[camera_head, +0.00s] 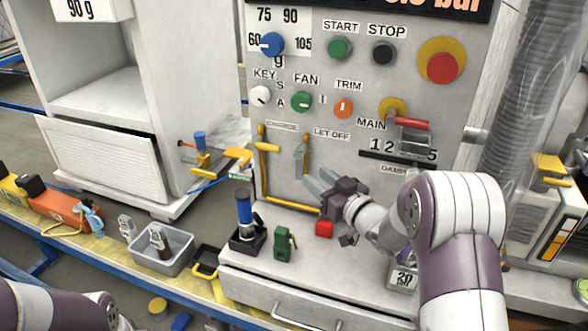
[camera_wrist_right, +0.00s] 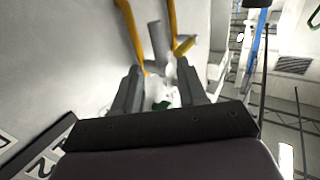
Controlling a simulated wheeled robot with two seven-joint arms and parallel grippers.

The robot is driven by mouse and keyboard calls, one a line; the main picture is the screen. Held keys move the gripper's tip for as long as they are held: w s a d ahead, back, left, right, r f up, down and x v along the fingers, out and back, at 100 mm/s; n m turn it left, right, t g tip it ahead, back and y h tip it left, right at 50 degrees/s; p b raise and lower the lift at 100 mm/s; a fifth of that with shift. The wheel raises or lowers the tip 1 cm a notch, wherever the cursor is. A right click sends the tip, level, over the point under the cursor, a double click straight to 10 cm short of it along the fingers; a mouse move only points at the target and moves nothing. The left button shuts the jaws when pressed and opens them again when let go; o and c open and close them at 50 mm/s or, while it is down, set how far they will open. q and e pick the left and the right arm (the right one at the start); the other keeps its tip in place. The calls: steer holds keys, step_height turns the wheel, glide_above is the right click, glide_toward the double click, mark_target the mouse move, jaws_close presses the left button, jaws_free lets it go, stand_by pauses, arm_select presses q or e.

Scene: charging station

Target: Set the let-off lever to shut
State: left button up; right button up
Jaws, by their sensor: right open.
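The let-off lever (camera_head: 303,154) is a grey handle on the front panel, just left of the LET OFF label (camera_head: 331,134). In the right wrist view the grey lever (camera_wrist_right: 157,42) stands beyond the fingertips, beside yellow bars. My right gripper (camera_head: 317,182) is open in front of the panel, just below and to the right of the lever. Its two fingers (camera_wrist_right: 160,82) are apart in the wrist view and the lever is not between them. My left arm shows at the bottom left; its gripper is out of view.
A yellow frame (camera_head: 262,165) runs down the panel left of the lever. The MAIN switch with red handle (camera_head: 408,122) is to the upper right.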

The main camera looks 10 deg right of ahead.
mark_target(302, 165)
steer(key=x, duration=0.8)
jaws_close()
steer(key=shift+s+r+p, duration=0.1)
steer(key=shift+p, duration=0.2)
steer(key=shift+s+d+r+n+g+h+p, duration=0.35)
steer(key=shift+n+g+h+p, duration=1.15)
steer(key=shift+p, duration=1.65)
steer(key=shift+s+d+r+n+g+h+p, duration=0.2)
steer(key=shift+d+r+n+g+h+p, duration=0.45)
steer(key=shift+g+h+p, duration=2)
steer(key=shift+s+d+r+n+g+h+p, duration=0.3)
steer(key=shift+n+g+h+p, duration=0.9)
steer(key=shift+p, duration=2.5)
